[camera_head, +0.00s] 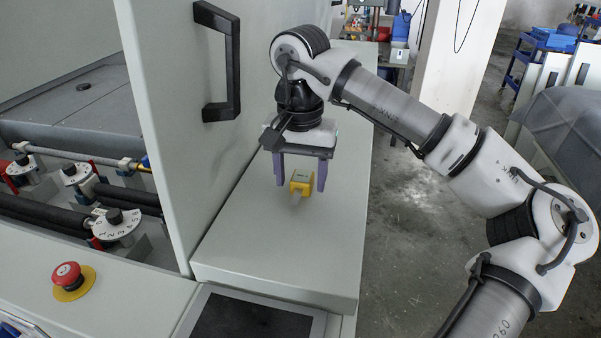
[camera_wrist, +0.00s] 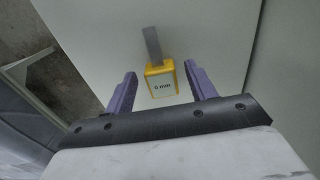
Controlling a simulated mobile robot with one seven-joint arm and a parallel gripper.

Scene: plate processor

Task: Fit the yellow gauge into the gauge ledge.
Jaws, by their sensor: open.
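The yellow gauge (camera_head: 300,183) is a small yellow block with a grey tongue, on or just above the light grey worktop (camera_head: 300,245). In the wrist view the gauge (camera_wrist: 161,80) shows a white face reading "0 mm", with its grey tongue pointing away from me. My gripper (camera_head: 300,183) points down with its purple fingers apart, one on each side of the gauge. In the wrist view the gripper (camera_wrist: 160,80) shows gaps between both fingers and the gauge. I cannot make out the gauge ledge in either view.
A machine panel with a black handle (camera_head: 220,62) stands left of the worktop. Dials and black rollers (camera_head: 85,205) lie behind it, with a red emergency button (camera_head: 69,273) at lower left. A dark screen (camera_head: 250,318) is at the front. The worktop around the gauge is clear.

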